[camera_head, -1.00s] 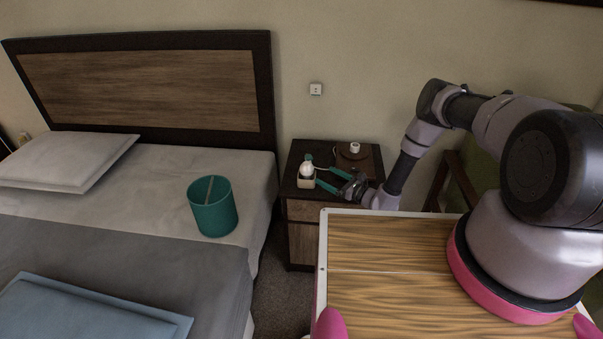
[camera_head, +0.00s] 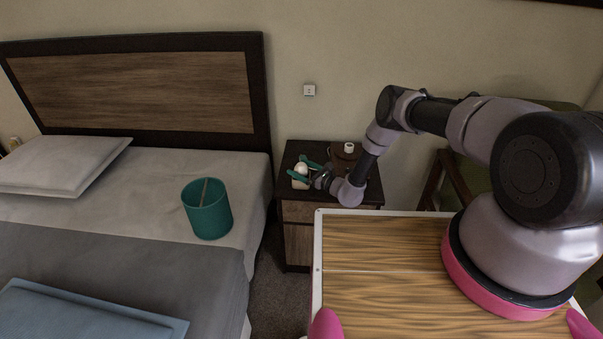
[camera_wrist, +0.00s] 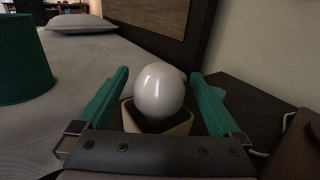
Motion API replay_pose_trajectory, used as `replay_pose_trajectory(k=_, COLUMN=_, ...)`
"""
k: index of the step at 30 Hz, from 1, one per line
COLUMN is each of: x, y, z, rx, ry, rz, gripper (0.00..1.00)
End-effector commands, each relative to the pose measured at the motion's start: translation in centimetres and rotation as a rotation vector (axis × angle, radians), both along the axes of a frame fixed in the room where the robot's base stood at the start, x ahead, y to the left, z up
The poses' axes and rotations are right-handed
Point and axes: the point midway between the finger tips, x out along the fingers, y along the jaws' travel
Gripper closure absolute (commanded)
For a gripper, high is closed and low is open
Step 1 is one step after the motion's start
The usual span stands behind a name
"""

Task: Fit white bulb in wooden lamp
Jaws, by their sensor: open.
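The white bulb (camera_wrist: 160,90) sits upright in a small cream open-topped box (camera_wrist: 176,126) on the nightstand. In the head view the bulb (camera_head: 301,169) is partly covered by my gripper (camera_head: 304,168). In the wrist view my gripper (camera_wrist: 160,88) has its green fingers apart, one on each side of the bulb, with gaps showing between fingers and bulb. The wooden lamp's base with a white socket (camera_head: 349,147) stands at the back right of the nightstand, behind my gripper.
The dark nightstand (camera_head: 299,194) is beside the bed. A teal bin (camera_head: 207,210) stands on the bed, left of the nightstand. A white cable (camera_wrist: 262,154) lies to the right of my gripper. A wall switch (camera_head: 309,90) is above the nightstand.

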Motion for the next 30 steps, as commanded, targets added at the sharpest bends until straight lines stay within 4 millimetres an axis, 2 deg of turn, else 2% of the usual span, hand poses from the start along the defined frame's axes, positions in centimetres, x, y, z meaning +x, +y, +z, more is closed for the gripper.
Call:
replay_pose_trajectory(k=3, x=0.0, y=0.0, z=0.0, rx=0.000, ry=0.000, rz=0.000, gripper=0.00)
replay_pose_trajectory(k=4, x=0.0, y=0.0, z=0.0, rx=0.000, ry=0.000, rz=0.000, gripper=0.04)
replay_pose_trajectory(k=8, x=0.0, y=0.0, z=0.0, rx=0.000, ry=0.000, rz=0.000, gripper=0.54)
replay_pose_trajectory(k=9, x=0.0, y=0.0, z=0.0, rx=0.000, ry=0.000, rz=0.000, gripper=0.69)
replay_pose_trajectory(k=10, x=0.0, y=0.0, z=0.0, rx=0.000, ry=0.000, rz=0.000, gripper=0.76)
replay_pose_trajectory(k=17, x=0.0, y=0.0, z=0.0, rx=0.000, ry=0.000, rz=0.000, gripper=0.76)
replay_pose_trajectory(k=22, x=0.1, y=0.0, z=0.8, rx=0.001, ry=0.000, rz=-0.001, gripper=0.76)
replay_pose_trajectory(k=26, x=0.1, y=-0.1, z=2.7, rx=0.001, ry=-0.001, rz=-0.001, gripper=0.76)
replay_pose_trajectory(k=30, x=0.1, y=-0.1, z=5.6, rx=0.002, ry=0.000, rz=-0.001, gripper=0.76)
